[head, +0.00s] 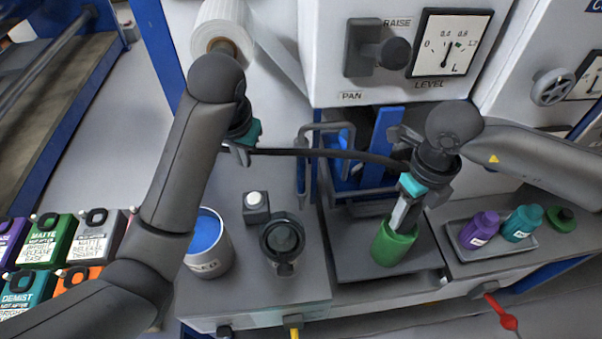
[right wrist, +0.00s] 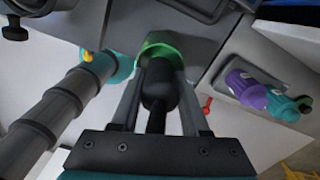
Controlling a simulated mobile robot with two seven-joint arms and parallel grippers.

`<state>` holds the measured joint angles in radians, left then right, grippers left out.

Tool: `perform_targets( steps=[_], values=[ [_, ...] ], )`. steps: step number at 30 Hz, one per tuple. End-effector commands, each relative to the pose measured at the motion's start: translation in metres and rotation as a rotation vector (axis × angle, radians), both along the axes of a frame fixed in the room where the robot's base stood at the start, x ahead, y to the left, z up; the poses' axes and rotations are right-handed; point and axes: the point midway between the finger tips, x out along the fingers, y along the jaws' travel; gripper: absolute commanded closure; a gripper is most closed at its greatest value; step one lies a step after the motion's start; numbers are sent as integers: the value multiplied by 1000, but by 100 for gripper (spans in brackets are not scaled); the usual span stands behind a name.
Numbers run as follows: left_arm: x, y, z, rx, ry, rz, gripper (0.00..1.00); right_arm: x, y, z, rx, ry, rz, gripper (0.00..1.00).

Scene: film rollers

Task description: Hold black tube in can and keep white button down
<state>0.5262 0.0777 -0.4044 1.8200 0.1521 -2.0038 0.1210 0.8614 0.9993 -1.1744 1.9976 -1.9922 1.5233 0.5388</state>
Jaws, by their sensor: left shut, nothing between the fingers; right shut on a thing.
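A green can (head: 394,247) stands on the dark plate right of centre. My right gripper (head: 403,215) points down into its mouth. In the right wrist view it is shut on the black tube (right wrist: 158,85), whose lower end is inside the green can (right wrist: 160,50). The tube's lower tip is hidden. The white button (head: 254,198) sits on a small dark box on the left bench. My left gripper (head: 242,154) is shut and empty; in the head view it appears above the button, with a visible gap between them.
A black hose (head: 320,153) spans between the two grippers; I cannot tell whether it joins the tube. A blue-filled can (head: 207,262) and a dark round holder (head: 284,262) flank the button box. Purple (head: 478,230) and teal (head: 522,222) bottles lie on a right-hand tray.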

Motion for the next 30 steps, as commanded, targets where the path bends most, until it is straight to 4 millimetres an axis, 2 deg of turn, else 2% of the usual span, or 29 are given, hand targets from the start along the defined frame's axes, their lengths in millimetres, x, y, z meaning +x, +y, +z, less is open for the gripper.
perform_targets(
  steps=[8,9,18,26,30],
  values=[
    [-1,0,2,1,2,1,100,0,0,0,0,-1,0,100],
    [-1,0,2,1,2,1,100,0,0,0,0,-1,0,54],
    [-1,0,2,0,1,1,100,0,0,0,0,-1,0,20],
    [-1,0,2,0,1,0,100,0,0,0,0,1,0,20],
    [-1,0,2,1,2,0,100,1,0,11,0,-2,-1,20]
  ],
)
